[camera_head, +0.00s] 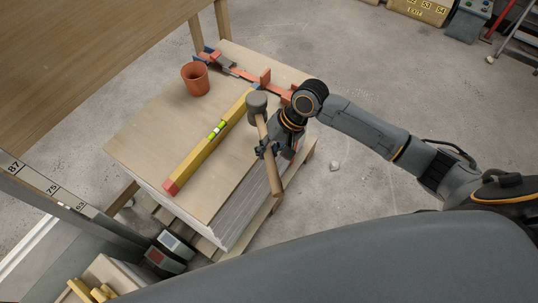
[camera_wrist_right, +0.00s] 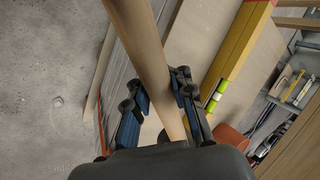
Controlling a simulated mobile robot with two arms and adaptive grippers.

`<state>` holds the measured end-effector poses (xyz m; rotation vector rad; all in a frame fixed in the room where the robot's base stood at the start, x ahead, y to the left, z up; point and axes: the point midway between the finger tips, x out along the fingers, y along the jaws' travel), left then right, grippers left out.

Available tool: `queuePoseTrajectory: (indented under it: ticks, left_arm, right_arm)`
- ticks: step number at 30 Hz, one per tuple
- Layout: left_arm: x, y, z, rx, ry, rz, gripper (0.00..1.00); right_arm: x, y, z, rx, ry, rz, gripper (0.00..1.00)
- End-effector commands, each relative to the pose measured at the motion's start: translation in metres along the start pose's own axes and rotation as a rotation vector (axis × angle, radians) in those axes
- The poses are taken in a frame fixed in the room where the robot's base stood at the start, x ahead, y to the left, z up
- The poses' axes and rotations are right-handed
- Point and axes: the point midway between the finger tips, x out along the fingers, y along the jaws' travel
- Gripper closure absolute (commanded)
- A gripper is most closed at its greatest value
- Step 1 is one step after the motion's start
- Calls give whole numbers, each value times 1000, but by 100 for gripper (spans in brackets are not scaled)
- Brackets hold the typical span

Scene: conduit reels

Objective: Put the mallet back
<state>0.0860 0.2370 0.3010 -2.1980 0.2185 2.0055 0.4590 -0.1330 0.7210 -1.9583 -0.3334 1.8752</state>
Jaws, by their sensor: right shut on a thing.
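The mallet (camera_head: 275,178) has a dark grey head and a long wooden handle. My right gripper (camera_head: 267,149) is shut on the handle and holds the mallet over the near right edge of the board stack, head toward the back. In the right wrist view, the handle (camera_wrist_right: 143,45) passes between the blue finger pads of the gripper (camera_wrist_right: 162,98). The mallet head is hidden in that view. My left gripper is not in view.
A yellow spirit level (camera_head: 203,153) lies on the board stack (camera_head: 145,143), left of the mallet. An orange cup (camera_head: 195,78) and an orange clamp (camera_head: 240,73) are at its back. A wooden table (camera_head: 75,50) stands at upper left. Floor right of the stack is mostly clear.

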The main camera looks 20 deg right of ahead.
Motion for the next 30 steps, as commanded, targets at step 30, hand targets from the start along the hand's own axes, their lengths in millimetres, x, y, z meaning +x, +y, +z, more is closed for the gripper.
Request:
queuePoseTrajectory:
  ticks: [30]
  left_arm:
    - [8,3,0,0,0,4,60]
  right_arm:
    - [47,38,-19,-2,2,0,63]
